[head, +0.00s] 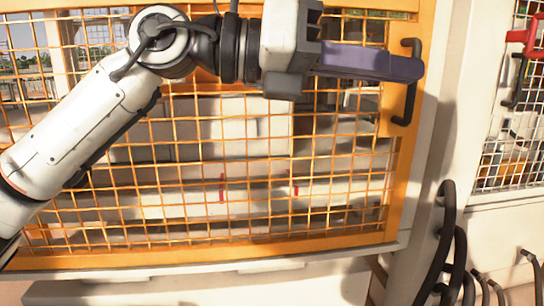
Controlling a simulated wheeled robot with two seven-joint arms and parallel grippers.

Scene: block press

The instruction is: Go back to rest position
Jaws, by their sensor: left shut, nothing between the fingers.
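My left arm comes in from the left, and my left gripper (418,68) reaches right across the upper part of the orange mesh door (398,190). Its long purple-grey fingers lie together, shut, with nothing seen between them. The fingertips overlap the black door handle (411,112) in the picture; I cannot tell whether they touch it. The middle of the handle is partly hidden behind the fingers. My right gripper is not in view.
Behind the mesh are pale machine parts (220,140) with small red marks. A light post (440,130) stands right of the door. Black hoses (447,240) hang at the lower right. A second mesh panel (508,140) with a red-and-black handle is at the far right.

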